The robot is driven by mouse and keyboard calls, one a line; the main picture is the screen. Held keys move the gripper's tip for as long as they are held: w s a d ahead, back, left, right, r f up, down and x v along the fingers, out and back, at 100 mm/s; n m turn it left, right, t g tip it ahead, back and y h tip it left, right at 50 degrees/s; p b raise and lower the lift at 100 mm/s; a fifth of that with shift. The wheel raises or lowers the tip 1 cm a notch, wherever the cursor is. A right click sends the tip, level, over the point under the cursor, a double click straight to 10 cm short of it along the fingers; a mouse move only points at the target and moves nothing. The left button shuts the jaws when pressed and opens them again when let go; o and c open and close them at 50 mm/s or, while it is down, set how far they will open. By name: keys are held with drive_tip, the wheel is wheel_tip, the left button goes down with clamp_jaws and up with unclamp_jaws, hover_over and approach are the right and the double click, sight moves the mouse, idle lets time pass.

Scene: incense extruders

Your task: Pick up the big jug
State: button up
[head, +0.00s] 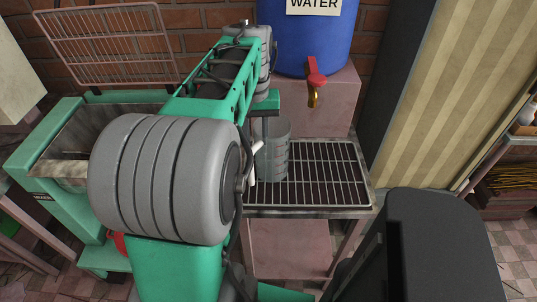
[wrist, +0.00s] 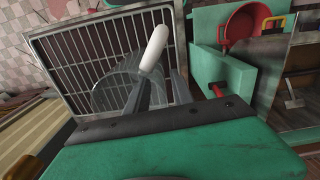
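The big jug (head: 274,160) is clear, with red markings and a white handle (head: 254,165) on its left side. It stands upright on the wire rack, just below my gripper (head: 268,128). The jug also shows in the wrist view (wrist: 113,92), with the white handle (wrist: 154,52) close to my gripper's fingers (wrist: 162,88). The two dark fingers look apart, with a gap between them. I cannot tell whether they touch the handle. My arm hides part of the jug's left side in the head view.
The wire rack (head: 330,175) is clear to the jug's right. A blue water barrel (head: 310,40) with a red tap (head: 315,75) stands behind it on a pinkish stand. A green machine (head: 60,150) is at left.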

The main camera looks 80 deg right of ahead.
wheel_tip(320, 180, down, 3)
drive_tip(key=shift+r, duration=0.15)
drive_tip(key=shift+c, duration=0.3)
clamp_jaws()
idle(1.0)
